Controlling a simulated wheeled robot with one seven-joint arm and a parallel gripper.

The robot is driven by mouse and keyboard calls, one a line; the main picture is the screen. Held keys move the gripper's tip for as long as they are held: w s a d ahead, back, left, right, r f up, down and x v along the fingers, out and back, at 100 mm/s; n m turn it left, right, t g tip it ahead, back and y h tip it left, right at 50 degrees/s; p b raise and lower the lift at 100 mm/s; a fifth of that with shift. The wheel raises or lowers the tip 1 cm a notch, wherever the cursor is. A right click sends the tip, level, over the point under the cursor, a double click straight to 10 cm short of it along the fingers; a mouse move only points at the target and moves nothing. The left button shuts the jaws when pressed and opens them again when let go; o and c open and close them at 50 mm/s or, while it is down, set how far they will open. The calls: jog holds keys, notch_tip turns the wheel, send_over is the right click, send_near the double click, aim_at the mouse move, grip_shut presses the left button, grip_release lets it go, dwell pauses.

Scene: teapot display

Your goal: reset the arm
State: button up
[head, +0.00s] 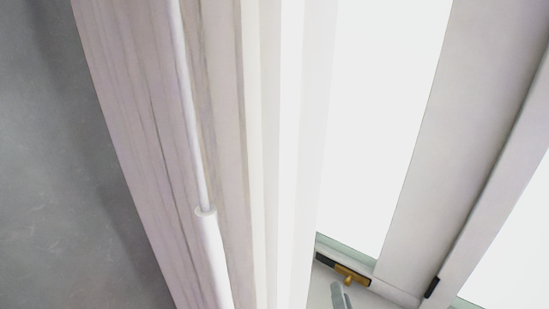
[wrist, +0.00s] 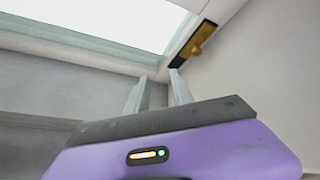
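My gripper (wrist: 158,76) shows in the wrist view with its purple body at the bottom and two grey fingers standing apart. It is open, with nothing between the fingers. In the head view only the grey finger ends (head: 341,296) show at the bottom edge, just below a brass catch on a dark strip (head: 350,277). The same brass catch (wrist: 198,38) is just beyond the right fingertip in the wrist view. I cannot tell whether they touch. The rest of my arm is out of view.
A pale window frame (head: 415,170) with bright panes (head: 375,110) fills the right of the head view. A whitish wood-grained upright (head: 140,110) with a thin white rod (head: 190,110) stands left of it. A grey wall (head: 50,170) is at far left.

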jog(key=s+d+r+m, duration=0.2)
jog(key=s+m, duration=1)
jog(key=s, duration=0.5)
jog(key=s+d+r+m, duration=0.3)
jog(key=s+m, duration=0.9)
jog(key=s, duration=0.6)
jog(key=shift+g+y, duration=0.4)
